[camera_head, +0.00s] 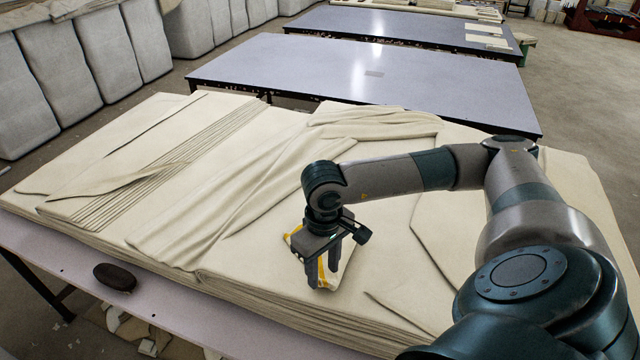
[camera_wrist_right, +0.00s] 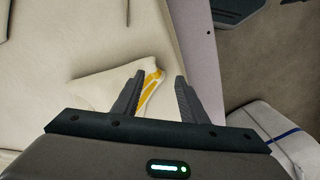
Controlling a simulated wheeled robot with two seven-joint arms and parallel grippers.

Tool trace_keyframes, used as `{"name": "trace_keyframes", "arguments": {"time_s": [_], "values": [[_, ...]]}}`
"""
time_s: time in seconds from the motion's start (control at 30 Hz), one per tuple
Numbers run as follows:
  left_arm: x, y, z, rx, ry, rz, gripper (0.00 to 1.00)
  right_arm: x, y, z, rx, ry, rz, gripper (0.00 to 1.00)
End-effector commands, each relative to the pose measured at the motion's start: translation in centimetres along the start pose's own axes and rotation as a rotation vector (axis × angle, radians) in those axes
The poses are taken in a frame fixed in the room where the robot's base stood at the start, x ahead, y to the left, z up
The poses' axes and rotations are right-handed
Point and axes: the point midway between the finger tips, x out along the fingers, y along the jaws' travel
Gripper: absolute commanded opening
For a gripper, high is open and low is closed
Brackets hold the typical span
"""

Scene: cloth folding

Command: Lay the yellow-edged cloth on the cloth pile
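The yellow-edged cloth (camera_head: 348,249) is small and pale. It lies on the cream cloth pile (camera_head: 250,262), near the pile's front edge, mostly hidden under my right gripper (camera_head: 323,276). In the right wrist view the cloth's yellow edge (camera_wrist_right: 150,88) shows between the fingers, close to the left finger. The right gripper (camera_wrist_right: 161,92) points down, with its fingers apart and a gap to the right of the yellow edge. Whether the fingertips touch the pile cannot be told. My left gripper is not in view.
The pile covers most of a pale table (camera_head: 180,318). A dark oval object (camera_head: 115,277) lies on the table's front strip at left. A pale object with a blue stripe (camera_wrist_right: 275,135) sits below the table edge.

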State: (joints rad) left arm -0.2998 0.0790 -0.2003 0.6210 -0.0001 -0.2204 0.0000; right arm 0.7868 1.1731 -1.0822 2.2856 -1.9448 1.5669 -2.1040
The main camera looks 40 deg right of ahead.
Motion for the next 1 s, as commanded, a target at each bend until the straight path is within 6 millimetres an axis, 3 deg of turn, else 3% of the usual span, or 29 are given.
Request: {"name": "trace_keyframes", "arguments": {"time_s": [0.43,0.9,1.0], "values": [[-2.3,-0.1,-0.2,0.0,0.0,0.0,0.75,-6.1,-1.6,1.9,-0.002,0.002,0.0,0.39],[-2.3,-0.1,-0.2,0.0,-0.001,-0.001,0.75,-6.7,-1.8,2.2,0.0,0.0,0.0,0.39],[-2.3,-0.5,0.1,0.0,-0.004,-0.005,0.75,-6.7,-1.8,2.2,0.0,0.0,0.0,0.15]]}}
